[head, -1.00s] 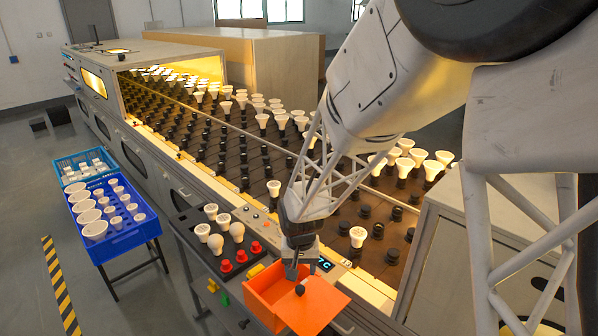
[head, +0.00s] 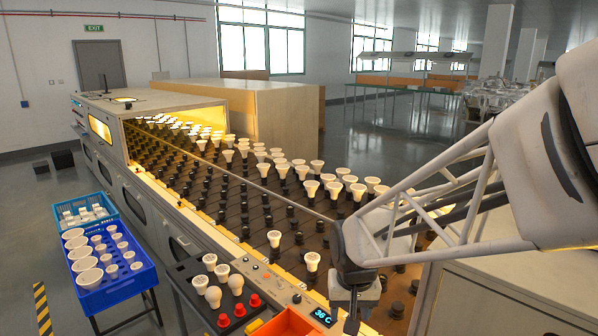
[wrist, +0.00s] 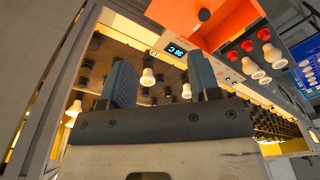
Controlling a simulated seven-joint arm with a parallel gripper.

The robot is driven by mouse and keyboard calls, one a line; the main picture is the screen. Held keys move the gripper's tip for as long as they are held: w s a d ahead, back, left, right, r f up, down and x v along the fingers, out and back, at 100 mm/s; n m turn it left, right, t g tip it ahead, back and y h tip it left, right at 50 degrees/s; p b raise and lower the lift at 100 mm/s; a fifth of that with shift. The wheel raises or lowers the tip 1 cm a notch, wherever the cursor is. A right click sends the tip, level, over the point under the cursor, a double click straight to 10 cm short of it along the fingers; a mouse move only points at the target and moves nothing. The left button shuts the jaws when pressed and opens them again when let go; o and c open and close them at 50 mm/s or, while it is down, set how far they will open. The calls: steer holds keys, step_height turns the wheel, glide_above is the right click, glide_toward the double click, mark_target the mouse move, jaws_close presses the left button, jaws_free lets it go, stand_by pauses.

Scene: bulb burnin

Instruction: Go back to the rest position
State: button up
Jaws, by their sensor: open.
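My gripper (head: 352,312) is at the lower right of the head view, over the near edge of the bulb line and right of the orange bin (head: 285,324). Its lower end is cut off by the frame. In the wrist view my gripper (wrist: 162,78) shows two dark fingers spread apart with nothing between them. The orange bin also shows in the wrist view (wrist: 238,22), beyond the fingers, with a dark round thing (wrist: 204,15) in it.
A conveyor of black sockets (head: 230,190) carries several white bulbs. A black tray (head: 190,270) holds bulbs and red knobs. A blue crate (head: 145,275) of bulbs stands left. A pale cabinet (head: 500,290) is at right.

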steer(key=s+d+r, duration=0.4)
steer(key=s, duration=0.4)
steer(key=s+d+r+t, duration=0.1)
steer(key=s+d+r, duration=0.3)
steer(key=s, duration=0.5)
steer(key=shift+r, duration=0.45)
